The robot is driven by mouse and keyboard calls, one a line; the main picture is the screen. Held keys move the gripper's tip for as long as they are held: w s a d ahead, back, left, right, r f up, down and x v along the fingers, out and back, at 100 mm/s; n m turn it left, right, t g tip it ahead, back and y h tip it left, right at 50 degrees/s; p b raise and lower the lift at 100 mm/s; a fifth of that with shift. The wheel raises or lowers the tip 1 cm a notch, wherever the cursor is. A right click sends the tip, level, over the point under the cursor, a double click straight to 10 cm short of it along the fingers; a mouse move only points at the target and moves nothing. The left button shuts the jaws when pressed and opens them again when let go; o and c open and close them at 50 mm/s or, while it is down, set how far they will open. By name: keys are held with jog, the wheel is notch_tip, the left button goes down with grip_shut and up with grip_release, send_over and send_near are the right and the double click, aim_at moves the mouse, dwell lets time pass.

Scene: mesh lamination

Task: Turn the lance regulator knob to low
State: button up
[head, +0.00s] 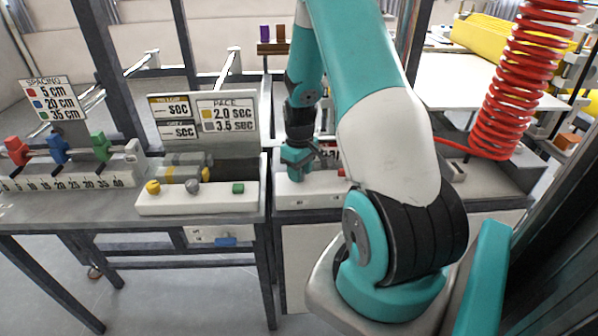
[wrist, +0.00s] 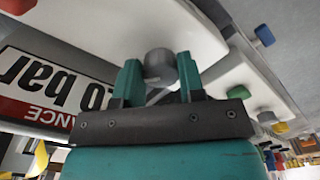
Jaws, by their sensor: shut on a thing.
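The grey lance regulator knob (wrist: 158,66) sits between the two teal fingers of my gripper (wrist: 158,80) in the wrist view, on a white panel (wrist: 125,22). My fingers are closed around it. In the head view my gripper (head: 295,160) is down at the white panel (head: 310,193) right of the pace panel, and it hides the knob. A sign with a red strip ending in "ANCE" and large "0 bar" lettering (wrist: 40,85) shows upside down in the wrist view. The knob's pointer setting cannot be read.
The pace panel (head: 200,203) with yellow and grey knobs and a green button (head: 238,188) lies to the left. Red, blue and green spacing clamps (head: 58,150) stand further left. A red coiled hose (head: 515,80) hangs at the right.

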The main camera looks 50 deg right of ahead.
jog(key=n, duration=0.4)
jog(key=shift+s+d+n, duration=0.1)
jog(key=shift+n, duration=0.2)
jog(key=shift+d+n, duration=0.1)
jog(key=shift+n, duration=1.8)
jog(key=o, duration=0.9)
jog(key=shift+r, duration=0.1)
notch_tip(320, 180, up, 17)
jog(key=shift+r+b, duration=0.1)
jog(key=shift+b, duration=1)
